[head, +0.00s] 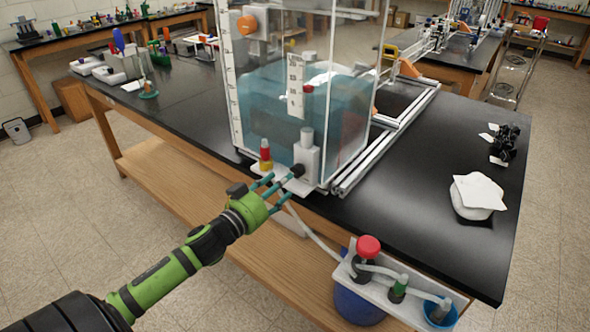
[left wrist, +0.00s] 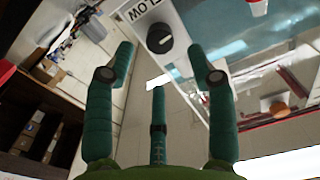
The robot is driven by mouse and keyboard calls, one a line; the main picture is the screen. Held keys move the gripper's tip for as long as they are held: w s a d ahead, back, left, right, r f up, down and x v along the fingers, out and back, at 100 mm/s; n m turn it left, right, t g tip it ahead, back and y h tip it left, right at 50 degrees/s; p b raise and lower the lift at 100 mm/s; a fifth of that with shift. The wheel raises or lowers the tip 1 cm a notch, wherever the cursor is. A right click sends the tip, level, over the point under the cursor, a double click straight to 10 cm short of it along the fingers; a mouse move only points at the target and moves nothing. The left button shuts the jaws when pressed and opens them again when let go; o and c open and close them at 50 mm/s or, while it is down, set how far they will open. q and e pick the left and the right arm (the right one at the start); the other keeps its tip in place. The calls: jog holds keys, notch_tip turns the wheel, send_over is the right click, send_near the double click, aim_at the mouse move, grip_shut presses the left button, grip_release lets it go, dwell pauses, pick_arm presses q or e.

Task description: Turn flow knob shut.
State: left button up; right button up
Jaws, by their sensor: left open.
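The flow knob (head: 297,171) is a small black round knob on a white block at the front lower corner of the clear water tank. In the left wrist view the black knob (left wrist: 159,38) has a pale pointer line and sits on a white plate with partly cut-off lettering reading "LOW". My left gripper (head: 281,183) is green with three teal fingers, open and empty. Its fingers point at the knob from the front left. In the left wrist view the knob lies ahead, between the spread fingertips (left wrist: 162,65), with no clear contact. My right gripper is not seen.
The clear tank (head: 345,130) of bluish water stands on the black bench (head: 430,160). A red-and-yellow fitting (head: 265,154) stands left of the knob. A white rack with a red-capped bottle (head: 368,247) and tubing hangs at the bench's front edge. A white cloth-like bundle (head: 478,195) lies right.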

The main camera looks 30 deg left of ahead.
aim_at(295, 174)
pick_arm(q)
jog(key=w+p, duration=0.1)
jog(key=w, duration=0.3)
jog(key=shift+w+d, duration=0.1)
jog(key=shift+w, duration=0.3)
jog(key=shift+w+d+f, duration=0.1)
jog(key=shift+w+f, duration=0.05)
jog(key=shift+w, duration=0.7)
grip_shut()
